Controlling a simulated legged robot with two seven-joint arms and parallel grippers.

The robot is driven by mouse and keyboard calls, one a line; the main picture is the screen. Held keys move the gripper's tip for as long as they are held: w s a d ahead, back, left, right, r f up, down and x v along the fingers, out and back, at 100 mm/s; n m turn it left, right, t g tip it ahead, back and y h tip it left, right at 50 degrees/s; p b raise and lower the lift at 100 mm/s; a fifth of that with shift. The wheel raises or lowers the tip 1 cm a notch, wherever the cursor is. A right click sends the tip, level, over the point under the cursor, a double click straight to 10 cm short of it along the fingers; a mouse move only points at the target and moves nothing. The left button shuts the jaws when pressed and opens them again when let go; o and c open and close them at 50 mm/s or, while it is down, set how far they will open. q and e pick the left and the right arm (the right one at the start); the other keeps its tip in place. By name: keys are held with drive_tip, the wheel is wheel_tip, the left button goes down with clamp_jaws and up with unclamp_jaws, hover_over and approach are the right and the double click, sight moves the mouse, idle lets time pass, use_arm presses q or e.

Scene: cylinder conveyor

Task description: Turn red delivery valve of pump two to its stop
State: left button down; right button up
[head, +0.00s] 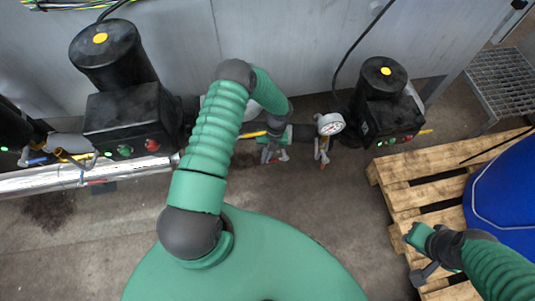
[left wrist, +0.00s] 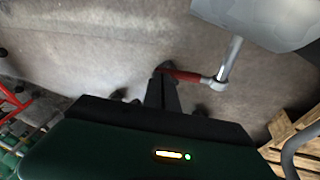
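The red valve handle (left wrist: 184,75) is a short lever joined to a metal fitting (left wrist: 216,83) in the left wrist view. My left gripper (left wrist: 162,82) has its dark fingers close together with no clear gap, and their tips meet the free left end of the lever. I cannot tell whether the lever is pinched between them or only touched. In the head view my left gripper (head: 272,157) points down beside the pipework left of the pressure gauge (head: 330,123); the lever there is mostly hidden. My right gripper (head: 424,254) hangs over the pallet, away from the valves.
A black pump (head: 383,97) with a yellow cap stands right of the gauge, and another pump (head: 118,75) stands at left. Another small valve (head: 321,150) hangs below the gauge. A wooden pallet (head: 402,170) bears a blue drum (head: 510,190) at right. Floor in front is clear.

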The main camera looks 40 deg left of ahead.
use_arm(q)
drive_tip(key=shift+w+r, duration=0.1)
drive_tip(key=shift+r, duration=0.3)
drive_tip(key=w, duration=0.4)
drive_tip(key=w+r+b, duration=0.1)
drive_tip(key=w, duration=0.3)
drive_tip(key=w+b, duration=0.1)
drive_tip(key=w, duration=0.3)
drive_tip(key=shift+d+r, duration=0.1)
drive_tip(key=shift+r, duration=0.1)
drive_tip(key=shift+w+r+b, duration=0.2)
drive_tip(key=shift+w+b, duration=0.1)
drive_tip(key=shift+w, duration=0.15)
drive_tip(key=shift+s, duration=0.1)
